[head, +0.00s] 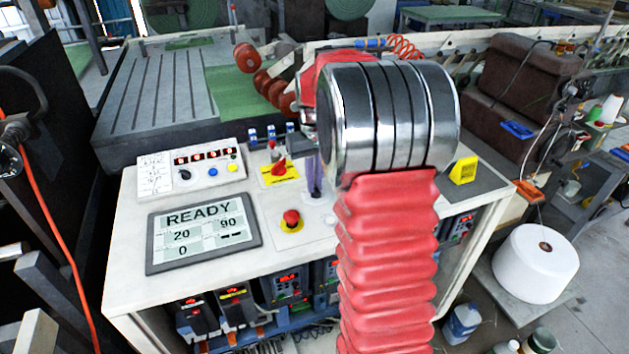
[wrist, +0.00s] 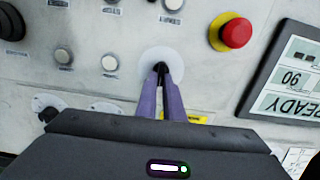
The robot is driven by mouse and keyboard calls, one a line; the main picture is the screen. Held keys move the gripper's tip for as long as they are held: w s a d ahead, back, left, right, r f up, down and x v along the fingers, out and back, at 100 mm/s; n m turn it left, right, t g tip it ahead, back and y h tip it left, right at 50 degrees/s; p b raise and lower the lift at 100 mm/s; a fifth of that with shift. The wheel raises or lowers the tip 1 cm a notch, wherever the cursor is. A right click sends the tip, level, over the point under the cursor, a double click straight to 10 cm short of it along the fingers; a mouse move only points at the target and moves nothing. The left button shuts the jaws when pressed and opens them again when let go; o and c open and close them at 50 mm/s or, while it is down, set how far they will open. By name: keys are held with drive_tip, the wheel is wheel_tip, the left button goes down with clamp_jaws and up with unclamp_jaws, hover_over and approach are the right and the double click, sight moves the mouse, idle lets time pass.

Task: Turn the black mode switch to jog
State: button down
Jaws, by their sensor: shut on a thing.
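The black mode switch (wrist: 161,68) shows as a small dark piece on a round pale plate, between the tips of my gripper (wrist: 162,72) in the wrist view. The purple fingers are closed together on it. Its pointer direction and label are hidden by the fingers. In the head view my gripper (head: 315,190) reaches down to the white panel (head: 265,205), right of the red emergency button (head: 291,217).
The display (head: 203,228) reads READY, with 20, 90 and 0. A red rotary handle on a yellow plate (head: 279,170) stands just behind and left of my gripper. Pale buttons (wrist: 109,63) sit close by in the wrist view. A yellow block (head: 463,170) is to the right.

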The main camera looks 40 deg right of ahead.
idle(0.4)
drive_tip(key=c, duration=1.9)
unclamp_jaws()
drive_tip(key=shift+o, duration=0.2)
wheel_tip(320, 180, up, 14)
drive_tip(key=shift+f, duration=0.15)
